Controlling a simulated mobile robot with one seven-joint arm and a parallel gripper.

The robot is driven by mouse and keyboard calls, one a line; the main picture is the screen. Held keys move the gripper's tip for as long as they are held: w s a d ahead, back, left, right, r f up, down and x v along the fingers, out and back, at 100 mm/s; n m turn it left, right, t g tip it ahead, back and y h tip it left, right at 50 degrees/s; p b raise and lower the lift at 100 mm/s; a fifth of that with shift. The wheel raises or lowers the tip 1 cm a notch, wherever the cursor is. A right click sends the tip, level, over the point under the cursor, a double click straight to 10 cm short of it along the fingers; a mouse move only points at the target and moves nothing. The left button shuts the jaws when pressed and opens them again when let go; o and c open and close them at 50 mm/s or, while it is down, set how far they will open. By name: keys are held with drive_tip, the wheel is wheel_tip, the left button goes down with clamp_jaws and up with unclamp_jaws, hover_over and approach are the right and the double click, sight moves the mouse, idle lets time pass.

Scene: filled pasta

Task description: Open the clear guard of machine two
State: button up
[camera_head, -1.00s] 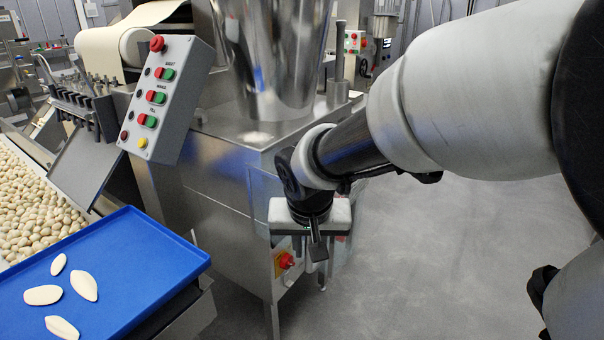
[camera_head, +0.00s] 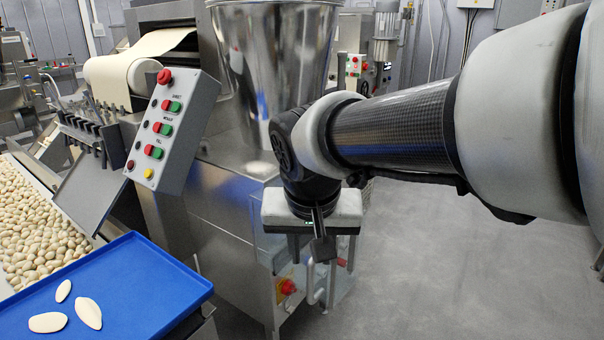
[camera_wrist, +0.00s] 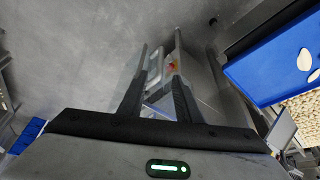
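My gripper (camera_head: 322,258) points down beside the lower right side of the steel machine with the hopper, fingers apart. It is open in the wrist view (camera_wrist: 160,42). A pale bar-like handle (camera_head: 311,285) shows just below the fingers in the head view. In the wrist view a pale handle-like shape (camera_wrist: 154,72) appears between the fingers; I cannot tell whether they touch it. A see-through panel (camera_wrist: 126,76), seemingly the clear guard, shows faintly by the left finger. Its outline is largely hidden, so I cannot tell its position.
A red knob on a yellow plate (camera_head: 287,286) sits left of the gripper. A button panel (camera_head: 172,130), the steel hopper (camera_head: 270,60) and a blue tray (camera_head: 120,285) stand to the left. The grey floor at right (camera_head: 450,270) is clear.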

drive_tip(key=shift+p+v, duration=0.35)
drive_tip(key=shift+v, duration=2)
drive_tip(key=s+d+f+t, duration=0.1)
drive_tip(key=s+d+f, duration=0.2)
drive_tip(key=s+d, duration=0.75)
wheel_tip(320, 180, up, 20)
drive_tip(key=w+d+p, duration=0.1)
drive_tip(key=p, duration=1.8)
drive_tip(key=shift+d+n+p, duration=0.3)
drive_tip(key=shift+d+p, duration=0.05)
drive_tip(key=shift+f, duration=0.15)
